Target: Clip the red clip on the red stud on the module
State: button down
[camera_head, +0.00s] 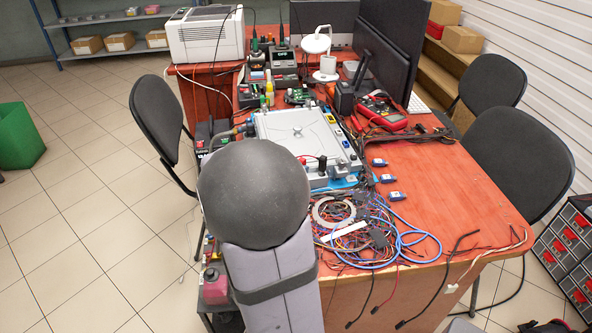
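The module looks to be the pale grey flat box (283,128) on the red-orange table, beyond my arm. A small red part (302,160) shows at its near edge, close to a black upright knob (322,164). I cannot tell whether this red part is the stud or the clip. No other red clip can be made out. My own arm, with a big dark round joint and a grey link, fills the lower middle and covers the module's near left side. My gripper is not visible.
A tangle of wires (352,240) lies nearer than the module. Several blue-and-white parts, one of them here (387,178), sit to its right. A red multimeter (381,112) and monitors (385,55) stand behind. The table's right side (450,190) is mostly clear.

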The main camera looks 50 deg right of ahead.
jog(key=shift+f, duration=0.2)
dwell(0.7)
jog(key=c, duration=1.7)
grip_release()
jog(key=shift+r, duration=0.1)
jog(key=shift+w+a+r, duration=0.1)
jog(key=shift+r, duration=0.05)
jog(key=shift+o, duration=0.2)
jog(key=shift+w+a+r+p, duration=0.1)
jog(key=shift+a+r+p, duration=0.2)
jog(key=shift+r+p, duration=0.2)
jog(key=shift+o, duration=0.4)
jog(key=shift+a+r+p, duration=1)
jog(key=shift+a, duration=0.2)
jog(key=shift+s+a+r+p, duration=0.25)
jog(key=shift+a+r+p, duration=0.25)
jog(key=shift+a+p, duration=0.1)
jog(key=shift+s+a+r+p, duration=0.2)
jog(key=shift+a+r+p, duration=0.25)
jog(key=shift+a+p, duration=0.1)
